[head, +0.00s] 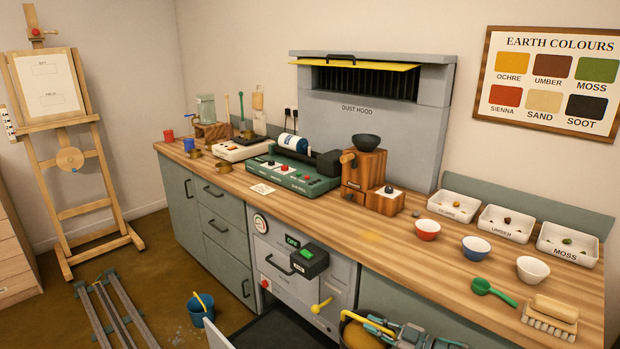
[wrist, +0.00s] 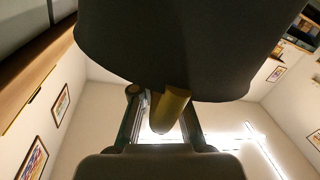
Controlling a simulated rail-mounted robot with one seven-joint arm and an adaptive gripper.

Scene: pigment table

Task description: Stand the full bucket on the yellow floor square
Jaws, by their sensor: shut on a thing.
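My gripper (head: 392,330) is at the bottom edge of the head view, in front of the worktop's cabinets. It is shut on the yellow handle (head: 367,321) of a dark bucket (head: 345,334), which has something ochre inside its rim; the picture cuts off its lower part. In the wrist view the fingers (wrist: 165,118) close on the yellow-brown handle (wrist: 170,108), and the dark bucket body (wrist: 180,50) fills the top. I cannot see what is under the bucket. The yellow floor square does not show in either view.
A blue bucket (head: 201,312) with a yellow stick stands on the brown floor, right of grey rails (head: 112,312). A dark open compartment (head: 265,332) juts out below the grey unit (head: 305,275). The worktop (head: 350,225) bears bowls, trays and machines. An easel (head: 75,160) stands left.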

